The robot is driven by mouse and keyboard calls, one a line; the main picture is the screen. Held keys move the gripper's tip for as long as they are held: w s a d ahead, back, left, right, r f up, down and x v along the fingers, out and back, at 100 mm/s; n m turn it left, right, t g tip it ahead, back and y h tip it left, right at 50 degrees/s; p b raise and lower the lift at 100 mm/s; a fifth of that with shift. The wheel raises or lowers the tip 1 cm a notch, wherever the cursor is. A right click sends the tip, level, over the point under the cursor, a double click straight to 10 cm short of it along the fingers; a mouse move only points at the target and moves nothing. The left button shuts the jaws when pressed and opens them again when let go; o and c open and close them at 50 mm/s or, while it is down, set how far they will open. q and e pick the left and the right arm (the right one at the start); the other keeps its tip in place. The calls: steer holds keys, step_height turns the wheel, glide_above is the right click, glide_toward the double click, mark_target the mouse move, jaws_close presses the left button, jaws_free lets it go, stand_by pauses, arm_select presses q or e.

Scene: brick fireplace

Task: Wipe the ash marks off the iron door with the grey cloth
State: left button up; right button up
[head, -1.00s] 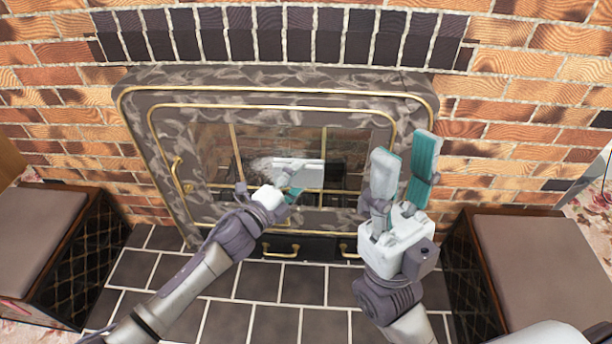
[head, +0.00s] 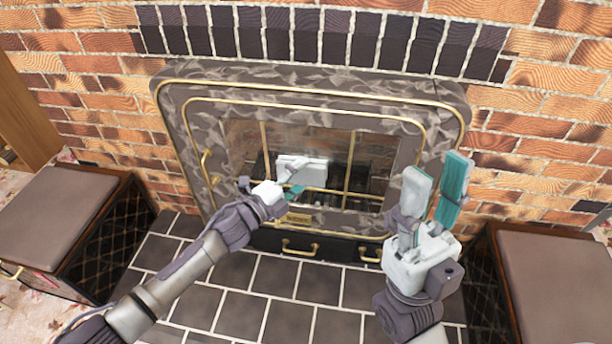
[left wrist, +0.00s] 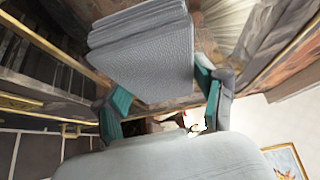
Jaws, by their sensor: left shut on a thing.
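The iron door (head: 405,140) is a mottled grey-brown panel with brass trim and a glass pane in the fireplace. The grey cloth (head: 302,168) is a pale folded pad in front of the pane's middle. My left gripper (head: 285,190) is shut on it; in the left wrist view the folded cloth (left wrist: 150,55) sticks out beyond the fingers. I cannot tell whether the cloth touches the glass. No ash smear shows clearly now; the cloth hides part of the pane. My right gripper (head: 433,188) is open and empty, in front of the door's right side.
A brass handle (head: 207,165) sits on the door's left edge. A drawer front with brass pulls (head: 300,248) is below. Cushioned boxes stand at left (head: 60,215) and right (head: 555,270). The dark tiled hearth (head: 250,285) between them is clear.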

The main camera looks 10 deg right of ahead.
mark_target(319, 173)
arm_select(q)
steer(key=shift+w+a, duration=0.25)
steer(key=shift+a, duration=0.45)
steer(key=shift+w+a, duration=0.2)
steer(key=shift+a, duration=0.5)
